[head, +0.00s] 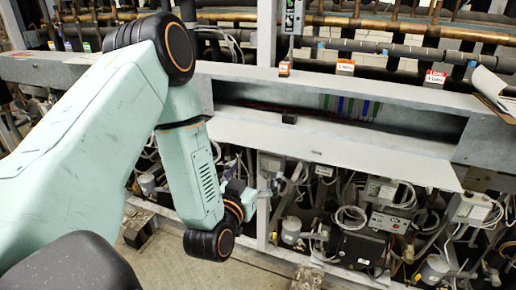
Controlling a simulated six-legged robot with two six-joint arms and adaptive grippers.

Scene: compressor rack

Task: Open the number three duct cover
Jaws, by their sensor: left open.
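A long grey duct (240,72) runs across the middle of the head view. A wide pale grey cover panel (340,145) slopes out below its front opening, so this section stands open. The dark inside (420,118) shows, with coloured cables (345,106) in it. A small black block (289,118) sits at the panel's upper edge. I cannot read a number three on the cover. My left gripper (272,188) is small in view, open and empty, below the panel's left part and apart from it. My right gripper is not in view.
Orange tags (346,67) and a red tag (435,78) stand on the duct's top edge. Pipes (400,50) run behind. Compressors (355,245) and loose cables crowd the rack below. Papers (492,90) lie at the right end. Some floor (165,258) is clear at lower left.

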